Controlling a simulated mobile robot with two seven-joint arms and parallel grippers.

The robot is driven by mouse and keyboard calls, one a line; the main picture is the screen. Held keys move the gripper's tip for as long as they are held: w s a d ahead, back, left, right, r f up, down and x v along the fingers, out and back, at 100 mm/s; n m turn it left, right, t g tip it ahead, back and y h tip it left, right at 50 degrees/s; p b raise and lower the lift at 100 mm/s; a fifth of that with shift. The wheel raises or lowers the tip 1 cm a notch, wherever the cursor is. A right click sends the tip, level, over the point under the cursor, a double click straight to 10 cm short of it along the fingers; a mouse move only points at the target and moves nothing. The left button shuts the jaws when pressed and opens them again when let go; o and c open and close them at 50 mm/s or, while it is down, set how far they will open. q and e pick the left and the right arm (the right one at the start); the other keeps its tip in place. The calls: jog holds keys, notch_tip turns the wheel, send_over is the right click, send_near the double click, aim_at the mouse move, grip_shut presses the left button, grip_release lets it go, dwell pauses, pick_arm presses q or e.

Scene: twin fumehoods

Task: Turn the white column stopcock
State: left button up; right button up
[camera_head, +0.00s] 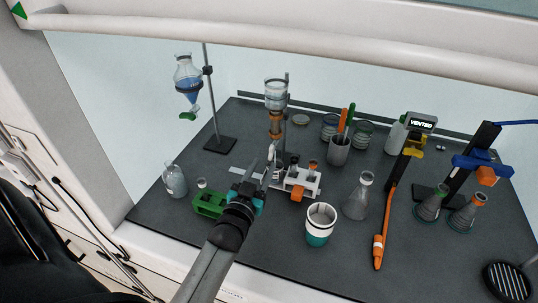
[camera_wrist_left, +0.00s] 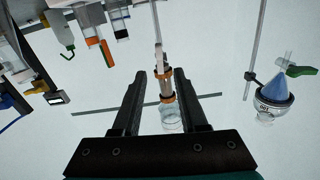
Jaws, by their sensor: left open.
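The glass column (camera_head: 276,98) with orange bands stands upright near the back middle of the hood. In the left wrist view, which is upside down, the column (camera_wrist_left: 162,82) appears between my fingers, with a gap on each side. Its white stopcock is too small to make out clearly, and my gripper partly hides the column's lower end in the head view. My left gripper (camera_head: 269,167) is open and empty, reaching toward the column's lower part from the front. My right gripper is not in view.
A white rack (camera_head: 298,184) with vials stands close to my gripper's right. A green block (camera_head: 208,204) is to its left. A separatory funnel (camera_head: 188,82) with a green stopcock hangs at the back left. A beaker (camera_head: 319,226) and a flask (camera_head: 358,197) stand front right.

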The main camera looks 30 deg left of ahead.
aim_at(270, 153)
pick_arm(q)
jog(key=shift+x, duration=2.8)
grip_shut()
